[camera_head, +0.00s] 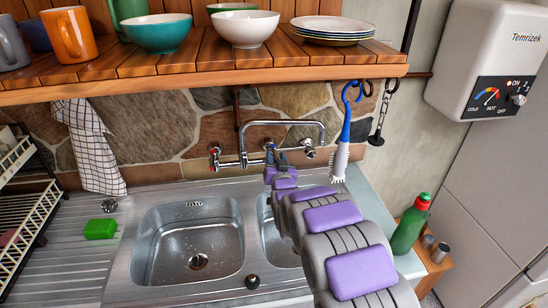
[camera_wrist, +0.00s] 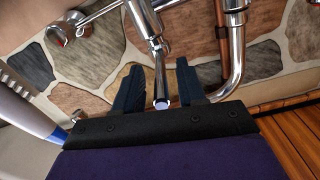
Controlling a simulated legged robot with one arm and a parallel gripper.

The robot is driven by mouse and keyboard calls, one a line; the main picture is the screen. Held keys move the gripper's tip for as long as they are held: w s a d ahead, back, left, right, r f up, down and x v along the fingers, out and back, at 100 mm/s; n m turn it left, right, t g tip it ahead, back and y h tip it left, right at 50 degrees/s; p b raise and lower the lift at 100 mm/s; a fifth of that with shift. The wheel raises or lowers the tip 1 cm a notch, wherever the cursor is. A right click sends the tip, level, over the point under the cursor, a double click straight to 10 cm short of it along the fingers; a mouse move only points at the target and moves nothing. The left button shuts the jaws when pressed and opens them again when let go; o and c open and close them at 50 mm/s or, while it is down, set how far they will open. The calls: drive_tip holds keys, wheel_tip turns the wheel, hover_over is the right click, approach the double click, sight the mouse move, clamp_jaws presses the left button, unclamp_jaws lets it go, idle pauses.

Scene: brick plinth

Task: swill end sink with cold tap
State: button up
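The steel sink has a large left basin (camera_head: 195,240) and a right basin (camera_head: 272,235), partly hidden by my arm. Both drains are not visible; only the left one shows. A chrome tap (camera_head: 285,122) is mounted on the stone wall, with an arched pipe and a red-marked knob (camera_head: 214,152) at left and another knob (camera_head: 309,147) at right. My gripper (camera_head: 272,160) is at the tap's middle. In the wrist view my gripper (camera_wrist: 160,88) is open, with a chrome part with a pale blue end (camera_wrist: 161,102) between its fingers. I cannot tell whether they touch.
A wooden shelf (camera_head: 190,72) with bowls, plates and mugs overhangs the tap. A blue-white brush (camera_head: 342,150) hangs close right of my gripper. A green sponge (camera_head: 100,228) lies on the drainer, a green bottle (camera_head: 409,225) stands right, and a checked towel (camera_head: 90,145) hangs left.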

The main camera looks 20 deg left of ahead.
drive_tip(key=shift+w+a, duration=0.15)
drive_tip(key=shift+w, duration=0.5)
drive_tip(key=shift+w+a, duration=0.3)
drive_tip(key=shift+a, duration=0.3)
drive_tip(key=shift+c, duration=0.3)
drive_tip(key=shift+d, duration=0.25)
drive_tip(key=c, duration=0.5)
clamp_jaws()
